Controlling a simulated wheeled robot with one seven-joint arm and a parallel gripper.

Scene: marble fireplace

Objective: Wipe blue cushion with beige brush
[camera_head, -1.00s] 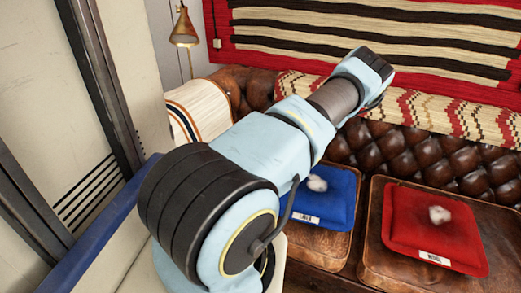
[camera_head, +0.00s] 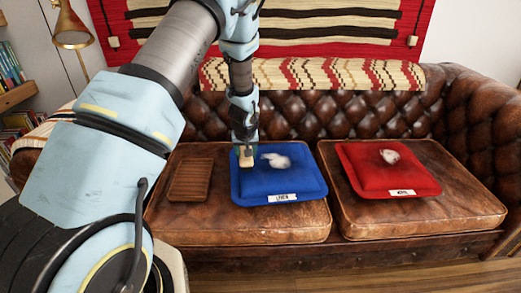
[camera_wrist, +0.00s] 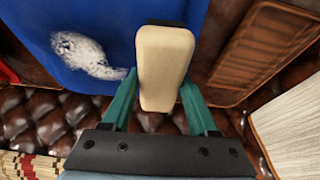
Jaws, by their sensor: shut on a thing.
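The blue cushion (camera_head: 280,182) lies on the left seat of the brown leather sofa, with a white fluffy patch (camera_head: 276,160) on its top and a white label at its front edge. It also fills the upper left of the wrist view (camera_wrist: 45,30), with the white patch (camera_wrist: 85,54) showing. My gripper (camera_head: 246,150) is shut on the beige brush (camera_wrist: 164,65), a rounded block between its two green fingers. The brush is over the cushion's back left part, left of the white patch. I cannot tell whether it touches the cushion.
A red cushion (camera_head: 388,170) with a white patch lies on the right seat. A brown slatted tray (camera_head: 191,180) lies left of the blue cushion. The tufted sofa back (camera_head: 335,115) rises behind. A brass lamp (camera_head: 70,25) stands at the left.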

